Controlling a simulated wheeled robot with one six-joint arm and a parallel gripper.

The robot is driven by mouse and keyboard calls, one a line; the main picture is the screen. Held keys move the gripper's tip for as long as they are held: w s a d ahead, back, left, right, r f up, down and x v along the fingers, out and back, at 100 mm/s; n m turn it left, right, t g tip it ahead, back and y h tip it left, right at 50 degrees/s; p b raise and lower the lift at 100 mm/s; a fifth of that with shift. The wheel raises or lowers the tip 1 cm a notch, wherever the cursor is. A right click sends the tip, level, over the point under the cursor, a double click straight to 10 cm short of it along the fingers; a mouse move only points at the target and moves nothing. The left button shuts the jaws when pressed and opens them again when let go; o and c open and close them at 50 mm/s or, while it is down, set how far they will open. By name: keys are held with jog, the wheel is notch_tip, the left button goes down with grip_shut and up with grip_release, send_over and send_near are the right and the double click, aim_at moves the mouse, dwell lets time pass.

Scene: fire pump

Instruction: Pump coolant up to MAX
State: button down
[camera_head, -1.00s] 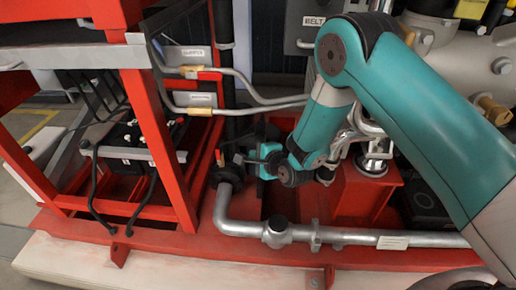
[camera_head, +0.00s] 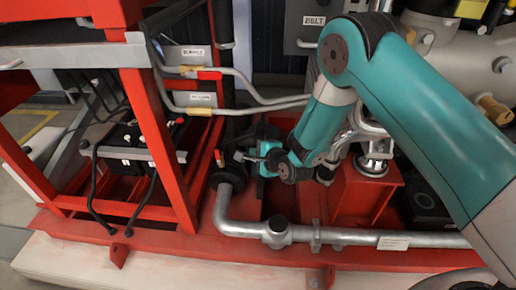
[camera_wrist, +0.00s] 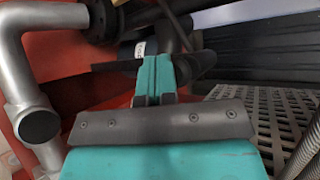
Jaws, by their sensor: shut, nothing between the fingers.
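My gripper (camera_head: 242,156) is low beside the black flanged fitting (camera_head: 226,178) on top of the silver pipe. In the wrist view its two teal fingers (camera_wrist: 154,78) are pressed together, with nothing visible between them. A dark cylindrical part with a small white label (camera_wrist: 140,48) lies just beyond the fingertips, with a flat dark piece across it. I cannot tell whether the fingers touch it, or whether it is the pump's handle. No coolant level or MAX mark is readable.
A silver pipe (camera_head: 350,236) runs along the front of the red frame (camera_head: 170,150). A red pedestal (camera_head: 362,192) stands right of my gripper. Two grey hoses (camera_head: 262,98) cross above. A battery with cables (camera_head: 125,140) is at left. A perforated grey plate (camera_wrist: 268,110) shows in the wrist view.

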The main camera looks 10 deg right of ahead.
jog(key=shift+w+d, duration=0.15)
jog(key=shift+w, duration=0.55)
dwell(0.5)
jog(key=shift+s+a+p, duration=0.15)
jog(key=shift+s+p, duration=0.05)
jog(key=shift+s, duration=0.5)
jog(key=shift+s+a+p, duration=0.1)
jog(key=shift+s+p, duration=0.05)
jog(key=shift+s, duration=0.55)
jog(key=shift+s+a+p, duration=0.25)
jog(key=shift+s+p, duration=0.45)
jog(key=shift+s, duration=0.55)
jog(key=shift+s+a+p, duration=0.25)
jog(key=shift+s+p, duration=0.4)
jog(key=shift+s, duration=0.6)
dwell(0.3)
